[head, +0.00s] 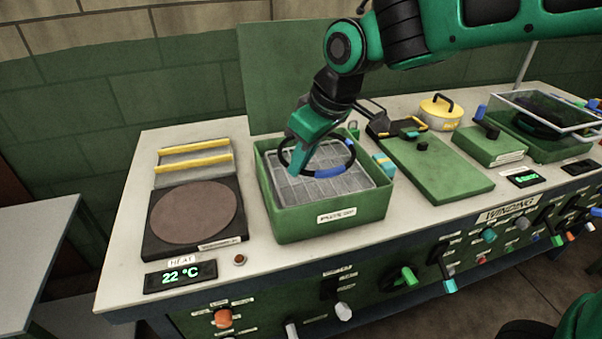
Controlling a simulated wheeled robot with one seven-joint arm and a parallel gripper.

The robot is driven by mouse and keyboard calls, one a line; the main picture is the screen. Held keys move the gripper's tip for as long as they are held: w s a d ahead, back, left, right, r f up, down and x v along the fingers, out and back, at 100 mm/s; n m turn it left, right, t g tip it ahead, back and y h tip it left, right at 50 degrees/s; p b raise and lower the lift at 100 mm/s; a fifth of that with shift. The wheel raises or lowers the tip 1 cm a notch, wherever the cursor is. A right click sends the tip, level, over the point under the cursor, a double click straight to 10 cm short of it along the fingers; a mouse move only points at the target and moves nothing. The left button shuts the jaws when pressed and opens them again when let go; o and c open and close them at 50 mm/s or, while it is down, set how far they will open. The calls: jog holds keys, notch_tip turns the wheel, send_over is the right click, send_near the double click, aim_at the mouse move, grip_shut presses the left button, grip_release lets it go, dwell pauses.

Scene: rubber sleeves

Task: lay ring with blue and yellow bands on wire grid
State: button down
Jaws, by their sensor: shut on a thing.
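The dark ring (350,156) shows a blue band (328,173) on its near side; I cannot make out a yellow band. My gripper (297,168) is shut on the ring at its left side. It holds the ring over the wire grid (320,188), inside the outline of the green box (330,221). The grid is pale and lies inside this open box. Whether the ring touches the grid I cannot tell. My gripper and the ring hide part of the grid.
A round brown heating plate (194,212) with a 22 °C display (180,276) is on the left. A green board (440,170), a yellow pot (441,111) and a clear-lidded green box (545,140) are on the right. A raised green lid or panel (280,75) stands behind the box.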

aim_at(296, 186)
jog(key=shift+w+d+f, duration=0.1)
jog(key=shift+w+f, duration=0.65)
jog(key=shift+w, duration=0.3)
jog(key=shift+f, duration=1.9)
jog(key=c, duration=1.9)
grip_release()
jog(key=shift+o, duration=0.2)
